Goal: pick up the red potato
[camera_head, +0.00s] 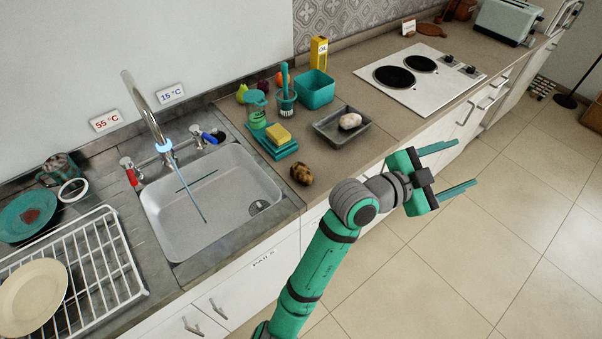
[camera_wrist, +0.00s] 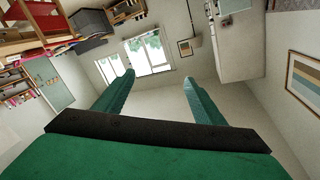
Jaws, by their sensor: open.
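A reddish-brown, mottled potato (camera_head: 301,174) lies on the countertop near its front edge, just right of the sink. A pale, roundish item (camera_head: 350,121), perhaps another potato, lies in a dark grey tray (camera_head: 330,133) behind and to the right of it. My gripper (camera_head: 466,164) is open and empty, out over the floor in front of the counter. It is well to the right of the brown potato and points away from it. The wrist view shows the two spread fingers (camera_wrist: 163,92) with only the room beyond; no potato shows there.
A yellow sponge (camera_head: 278,134) sits on teal items behind the brown potato. The sink (camera_head: 210,205) with its tall faucet (camera_head: 147,110) is to the left. A teal bin (camera_head: 315,89), a yellow box (camera_head: 318,52) and a cooktop (camera_head: 420,78) stand farther back. The floor (camera_head: 480,250) is clear.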

